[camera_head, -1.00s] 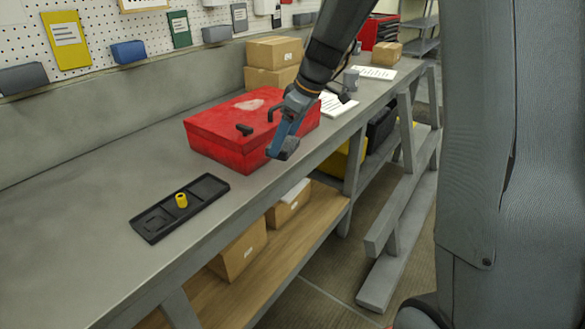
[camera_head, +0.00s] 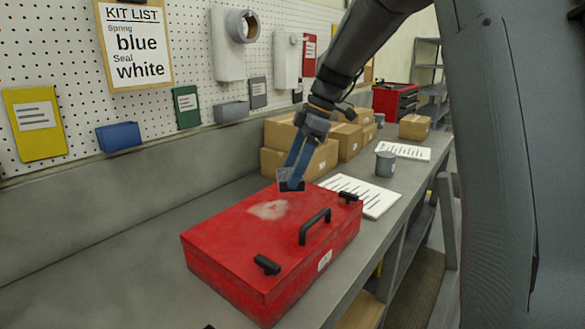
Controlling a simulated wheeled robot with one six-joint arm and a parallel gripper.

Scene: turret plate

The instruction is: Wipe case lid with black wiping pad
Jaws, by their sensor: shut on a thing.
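A red case (camera_head: 225,232) sits shut on the bench, with a black handle (camera_head: 314,227) and two black latches on its lid. A pale whitish smudge (camera_head: 268,210) marks the lid left of the handle. My gripper (camera_head: 291,181) is at the back right part of the lid, just beyond the smudge. It is shut on the black wiping pad (camera_head: 291,187), a small dark block mostly hidden by the fingers. I cannot tell whether the pad touches the lid.
Cardboard boxes (camera_head: 300,162) stand close behind the case. A printed sheet (camera_head: 366,197) and a grey mug (camera_head: 385,164) lie to the right. Pegboard bins and a kit list (camera_head: 138,42) hang behind. The bench left of the case is clear.

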